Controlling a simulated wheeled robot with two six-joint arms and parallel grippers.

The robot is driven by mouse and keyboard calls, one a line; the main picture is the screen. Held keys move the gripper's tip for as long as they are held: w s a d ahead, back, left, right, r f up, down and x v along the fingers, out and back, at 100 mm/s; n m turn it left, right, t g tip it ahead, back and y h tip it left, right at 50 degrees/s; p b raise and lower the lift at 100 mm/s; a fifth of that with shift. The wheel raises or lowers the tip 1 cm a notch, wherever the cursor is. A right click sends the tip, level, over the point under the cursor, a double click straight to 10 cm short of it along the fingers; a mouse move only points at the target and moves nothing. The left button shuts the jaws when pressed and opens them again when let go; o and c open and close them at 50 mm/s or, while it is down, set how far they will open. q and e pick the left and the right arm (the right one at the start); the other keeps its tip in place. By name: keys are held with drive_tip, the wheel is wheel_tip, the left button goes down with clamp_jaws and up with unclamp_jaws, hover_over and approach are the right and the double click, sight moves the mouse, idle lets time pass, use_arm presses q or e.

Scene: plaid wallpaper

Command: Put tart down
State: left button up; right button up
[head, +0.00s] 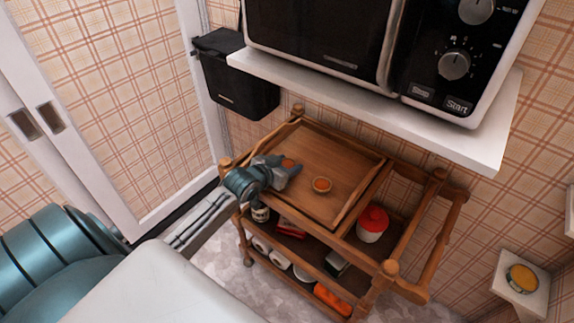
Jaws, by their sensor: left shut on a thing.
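My left gripper (286,168) reaches in from the left over the wooden trolley's top tray (325,153). It is shut on a small orange tart (288,163), partly hidden by the fingers. The held tart is low over the tray's left part; I cannot tell whether it touches the surface. My right gripper is not in view.
A microwave (330,40) stands on a white shelf (370,98) above and behind the trolley. A red-lidded jar (373,222) stands right of the tray. The lower shelf holds several items. A black bin (236,82) hangs behind. The tray's back part is clear.

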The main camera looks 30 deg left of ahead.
use_arm(q)
drive_tip(key=o, duration=1)
drive_tip(key=shift+c, duration=0.2)
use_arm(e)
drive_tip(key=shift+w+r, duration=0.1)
use_arm(q)
drive_tip(key=shift+s+r, duration=0.2)
drive_tip(key=shift+s, duration=0.05)
drive_tip(key=p+v, duration=0.2)
drive_tip(key=v, duration=0.8)
drive_tip(key=shift+s+r+p, duration=0.25)
drive_tip(key=shift+s+p, duration=0.1)
drive_tip(key=shift+s, duration=0.35)
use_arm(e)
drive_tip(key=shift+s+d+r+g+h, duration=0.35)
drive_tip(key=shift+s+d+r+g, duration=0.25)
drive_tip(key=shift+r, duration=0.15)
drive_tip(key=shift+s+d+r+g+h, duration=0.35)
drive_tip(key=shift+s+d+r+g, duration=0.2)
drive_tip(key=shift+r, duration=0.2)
